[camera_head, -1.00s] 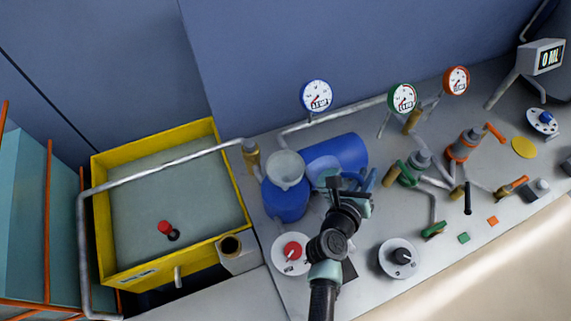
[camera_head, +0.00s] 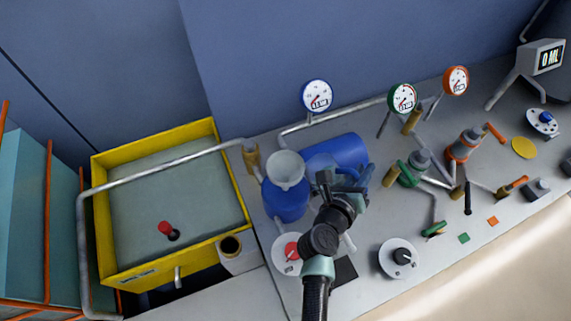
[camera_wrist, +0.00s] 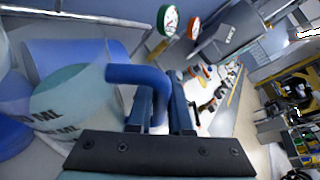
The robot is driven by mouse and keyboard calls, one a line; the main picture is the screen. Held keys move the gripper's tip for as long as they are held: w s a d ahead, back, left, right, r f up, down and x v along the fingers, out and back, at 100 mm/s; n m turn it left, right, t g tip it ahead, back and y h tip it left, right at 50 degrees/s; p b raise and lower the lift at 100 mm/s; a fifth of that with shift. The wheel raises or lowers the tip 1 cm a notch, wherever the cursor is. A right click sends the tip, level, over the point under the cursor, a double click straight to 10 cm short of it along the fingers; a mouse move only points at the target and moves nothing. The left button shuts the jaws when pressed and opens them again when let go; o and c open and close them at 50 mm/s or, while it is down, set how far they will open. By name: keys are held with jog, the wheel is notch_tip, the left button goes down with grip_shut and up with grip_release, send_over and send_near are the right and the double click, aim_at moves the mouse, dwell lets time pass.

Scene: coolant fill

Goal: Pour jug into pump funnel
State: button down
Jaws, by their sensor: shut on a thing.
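The pump is a blue upright body (camera_head: 286,203) with a pale funnel (camera_head: 285,168) on top and a blue cylinder (camera_head: 338,152) lying behind it. My gripper (camera_head: 343,183) is just right of the pump in the head view. In the wrist view my gripper (camera_wrist: 163,98) is shut on the blue handle (camera_wrist: 135,75) of the jug. The jug's pale green body (camera_wrist: 68,103) stands out left of the fingers, with partly legible "ML" lettering. In the head view the jug is mostly hidden by my gripper, and its contents cannot be made out.
A yellow-rimmed tank (camera_head: 248,213) with a pipe is at the left. Round gauges (camera_head: 317,95) stand behind the pump. A red knob (camera_head: 291,251) and a black knob (camera_head: 401,256) are near the front.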

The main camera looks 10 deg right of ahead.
jog(key=shift+w+a+r+n+h, duration=0.15)
jog(key=shift+a+r+n, duration=0.15)
jog(key=shift+r, duration=0.3)
jog(key=shift+w+a+r+n+h, duration=0.2)
jog(key=shift+r+n, duration=0.25)
jog(key=shift+r, duration=0.1)
jog(key=shift+w+a+r+n+h, duration=0.15)
jog(key=shift+a+r+n, duration=0.15)
jog(key=shift+r, duration=0.3)
dwell(0.8)
jog(key=shift+r, duration=0.3)
jog(key=shift+w+a+r+n+h, duration=0.15)
jog(key=shift+a+r+n+h, duration=0.1)
jog(key=shift+r+n, duration=0.2)
jog(key=shift+w+a+r+n+h, duration=0.15)
jog(key=shift+a+r+n, duration=0.05)
jog(key=shift+r+n, duration=0.2)
dwell(1.2)
